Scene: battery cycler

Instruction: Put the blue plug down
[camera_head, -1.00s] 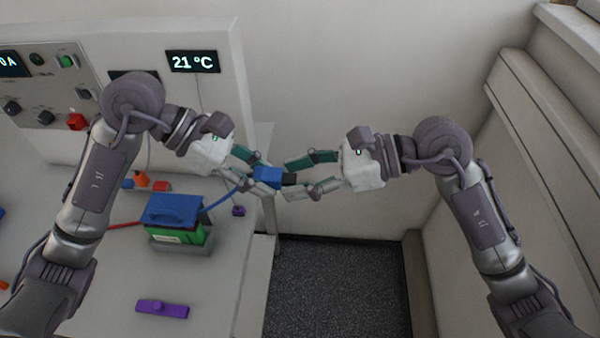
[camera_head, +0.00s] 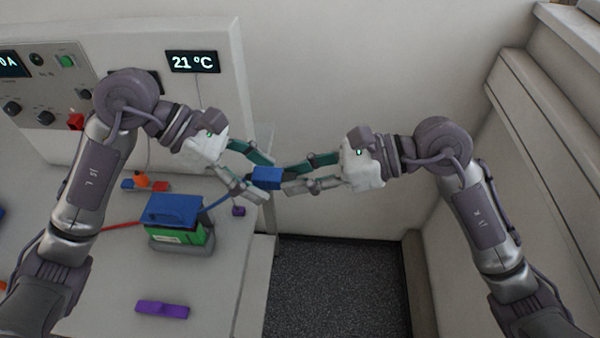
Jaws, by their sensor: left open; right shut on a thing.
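The blue plug (camera_head: 266,178) is held in the air just past the right edge of the bench, with a blue cable (camera_head: 217,202) running from it toward the battery. My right gripper (camera_head: 287,175) is shut on the right end of the plug. My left gripper (camera_head: 266,172) is open, its fingers spread close to the plug's left end. Whether the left fingertips touch the plug cannot be told.
A green battery with a blue top (camera_head: 172,212) sits on the bench (camera_head: 215,290). A purple bar (camera_head: 162,309) and a small purple piece (camera_head: 238,211) lie on it. Red and orange connectors (camera_head: 145,183) are behind. The floor (camera_head: 335,285) is right of the bench.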

